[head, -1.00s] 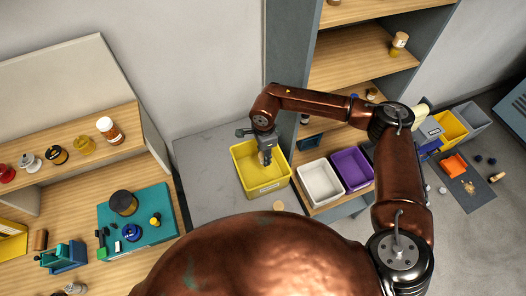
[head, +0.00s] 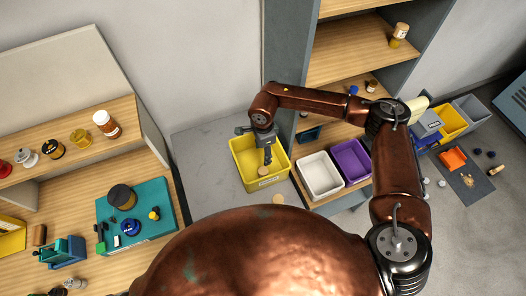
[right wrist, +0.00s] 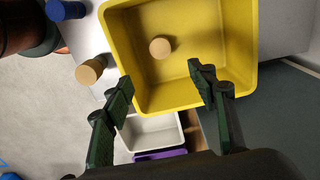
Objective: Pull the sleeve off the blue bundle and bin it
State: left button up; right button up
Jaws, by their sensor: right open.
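My right gripper (head: 267,158) points down over the yellow bin (head: 279,182); in the right wrist view its two green fingers (right wrist: 162,92) are spread with nothing between them. A small tan round piece (right wrist: 160,48), which may be the sleeve, lies on the bin floor, apart from the fingers; it also shows in the head view (head: 263,171). A blue cylinder (right wrist: 66,10), possibly the blue bundle, lies outside the bin at the top left of the right wrist view. My left gripper is not in view.
Another tan piece (right wrist: 90,70) is outside the bin. A white bin (head: 321,176) and a purple bin (head: 351,161) stand to the right. A teal mat (head: 152,200) with small items lies on the left bench. Wooden shelves rise behind the bins.

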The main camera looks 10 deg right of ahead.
jog(key=shift+r, duration=0.1)
notch_tip(320, 180, up, 12)
dwell(0.5)
dwell(0.7)
